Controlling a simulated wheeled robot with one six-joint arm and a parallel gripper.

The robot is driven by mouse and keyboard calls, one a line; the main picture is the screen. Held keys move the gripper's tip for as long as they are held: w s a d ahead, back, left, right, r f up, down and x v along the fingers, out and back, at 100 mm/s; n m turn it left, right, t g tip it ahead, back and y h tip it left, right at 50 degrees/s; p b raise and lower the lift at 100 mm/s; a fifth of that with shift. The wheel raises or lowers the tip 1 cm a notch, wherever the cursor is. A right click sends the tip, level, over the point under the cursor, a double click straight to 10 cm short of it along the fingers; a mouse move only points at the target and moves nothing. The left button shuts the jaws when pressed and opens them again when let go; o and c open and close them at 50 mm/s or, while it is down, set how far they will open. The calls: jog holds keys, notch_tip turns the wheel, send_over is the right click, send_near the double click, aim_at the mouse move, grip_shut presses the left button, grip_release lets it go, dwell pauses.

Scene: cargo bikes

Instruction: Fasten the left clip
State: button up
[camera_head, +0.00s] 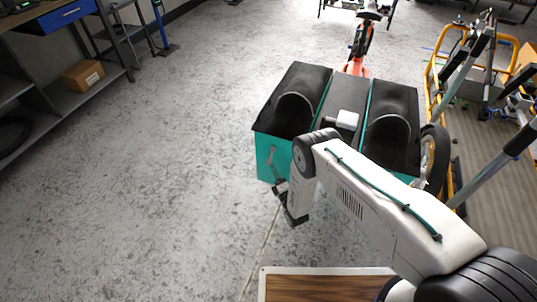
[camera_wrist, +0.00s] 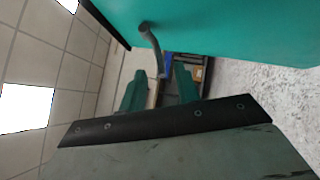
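The teal cargo box (camera_head: 266,160) of the bike stands ahead of my arm. The left clip (camera_head: 272,158), a thin grey lever, hangs on its front face near the left corner. In the wrist view the clip (camera_wrist: 152,48) runs from a round pivot on the teal wall (camera_wrist: 225,28) to a bent end. My gripper (camera_wrist: 159,88) shows two green fingers, apart, with the clip's end appearing between them. I cannot tell whether they touch it. Any catch for the clip is not visible.
Black seats (camera_head: 296,100) and a white block (camera_head: 347,119) are on top of the box. A yellow-framed bike (camera_head: 433,100) stands close on the right. A wooden-topped surface (camera_head: 320,287) is at bottom centre. A workbench (camera_head: 60,105) is far left; the floor between is clear.

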aim_at(270, 162)
jog(key=x, duration=0.7)
jog(key=shift+s, duration=0.1)
grip_shut()
